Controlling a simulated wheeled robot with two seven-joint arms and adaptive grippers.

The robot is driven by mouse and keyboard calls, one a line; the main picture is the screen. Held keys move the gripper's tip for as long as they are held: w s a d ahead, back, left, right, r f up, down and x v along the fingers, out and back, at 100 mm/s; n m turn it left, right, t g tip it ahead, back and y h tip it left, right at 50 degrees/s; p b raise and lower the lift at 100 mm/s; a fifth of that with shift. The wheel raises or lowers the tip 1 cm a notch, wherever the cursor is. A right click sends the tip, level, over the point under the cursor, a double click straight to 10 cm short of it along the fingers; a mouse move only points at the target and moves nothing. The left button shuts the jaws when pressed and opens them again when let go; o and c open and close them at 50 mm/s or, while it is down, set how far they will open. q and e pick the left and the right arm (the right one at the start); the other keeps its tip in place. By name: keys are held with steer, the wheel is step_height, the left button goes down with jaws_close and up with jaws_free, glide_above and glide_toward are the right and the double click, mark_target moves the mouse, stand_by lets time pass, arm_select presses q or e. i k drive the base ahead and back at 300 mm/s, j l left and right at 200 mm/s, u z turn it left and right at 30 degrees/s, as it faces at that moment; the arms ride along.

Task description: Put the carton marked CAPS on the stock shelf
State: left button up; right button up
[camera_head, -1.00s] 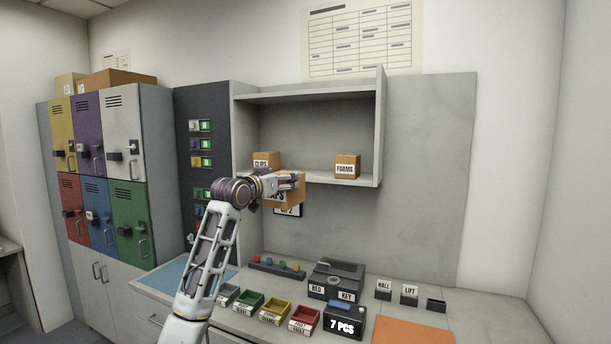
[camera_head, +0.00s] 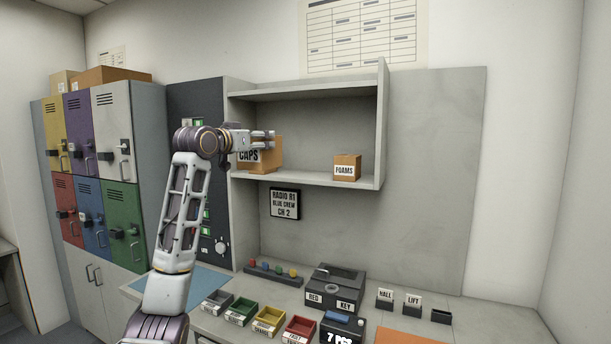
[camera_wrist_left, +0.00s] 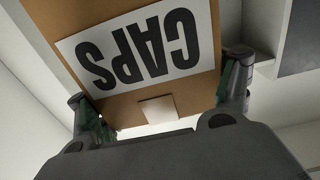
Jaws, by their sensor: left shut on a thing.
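The brown carton marked CAPS (camera_head: 272,158) is held at the left part of the stock shelf (camera_head: 310,179), at about the height of the shelf board. I cannot tell whether it touches the board. My left gripper (camera_head: 264,140) is shut on it. In the left wrist view the carton (camera_wrist_left: 150,103) sits between the two fingers, its CAPS label upside down. A carton marked FOAMS (camera_head: 346,168) stands at the right part of the board. The CLIPS carton seen earlier is hidden behind the CAPS carton and my gripper. My right gripper is not in view.
The shelf has a side wall (camera_head: 382,125) at right and a top board (camera_head: 300,93) above. The board is clear between CAPS and FOAMS. A small sign (camera_head: 285,204) hangs below. Coloured bins (camera_head: 268,320) and a black key box (camera_head: 335,286) stand on the counter.

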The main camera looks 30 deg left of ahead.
mark_target(304, 176)
steer(key=i+j, duration=0.1)
steer(key=i, duration=0.5)
steer(key=i+j, duration=0.1)
steer(key=i, duration=0.55)
